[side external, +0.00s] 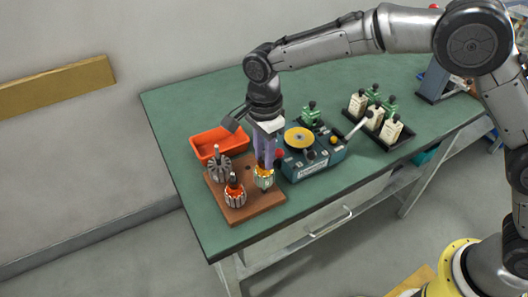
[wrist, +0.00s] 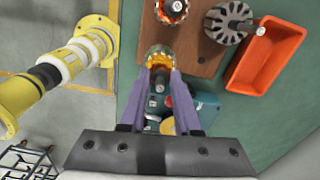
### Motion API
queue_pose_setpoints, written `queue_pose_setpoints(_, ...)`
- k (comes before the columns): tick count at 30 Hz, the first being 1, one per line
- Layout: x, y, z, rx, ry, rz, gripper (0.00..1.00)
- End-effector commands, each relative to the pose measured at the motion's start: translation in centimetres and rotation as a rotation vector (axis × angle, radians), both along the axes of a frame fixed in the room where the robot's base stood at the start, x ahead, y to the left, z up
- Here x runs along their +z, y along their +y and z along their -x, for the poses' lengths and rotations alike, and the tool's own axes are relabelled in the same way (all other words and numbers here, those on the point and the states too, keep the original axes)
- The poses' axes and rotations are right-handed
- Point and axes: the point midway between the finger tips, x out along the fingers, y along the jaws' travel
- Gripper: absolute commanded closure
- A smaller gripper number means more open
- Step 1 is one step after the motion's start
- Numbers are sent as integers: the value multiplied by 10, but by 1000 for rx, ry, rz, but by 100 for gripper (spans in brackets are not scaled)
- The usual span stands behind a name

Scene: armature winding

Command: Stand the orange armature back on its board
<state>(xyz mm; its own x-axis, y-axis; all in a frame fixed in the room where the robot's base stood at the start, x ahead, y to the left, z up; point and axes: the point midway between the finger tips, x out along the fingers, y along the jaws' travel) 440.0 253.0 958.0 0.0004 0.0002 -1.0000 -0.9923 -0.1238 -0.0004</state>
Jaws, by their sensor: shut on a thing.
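My gripper (side external: 265,163) points down and is shut on an armature with an amber-orange top and a pale, brassy body, the orange armature (side external: 264,181). It looks upright, over the right part of the brown board (side external: 250,212). I cannot tell whether its foot touches the board. In the wrist view the orange armature (wrist: 157,54) sits between the purple fingers, at the board's edge (wrist: 203,66). A red-orange-topped armature (side external: 235,192) and a dark grey armature (side external: 219,168) stand on the board to the left of it.
An orange-red tray (side external: 214,139) lies behind the board. A teal winding machine (side external: 318,165) with a yellow disc and lever stands close to the right of my gripper. A black rack (side external: 384,135) with white and green pieces is further right. The green table is clear at the front left.

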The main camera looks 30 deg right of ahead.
Motion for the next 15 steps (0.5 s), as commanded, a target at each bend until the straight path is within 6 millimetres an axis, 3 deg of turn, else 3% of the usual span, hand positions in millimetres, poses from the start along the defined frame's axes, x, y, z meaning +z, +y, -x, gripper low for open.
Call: queue_pose_setpoints(15,-11,0,0,0,-2,-1,100)
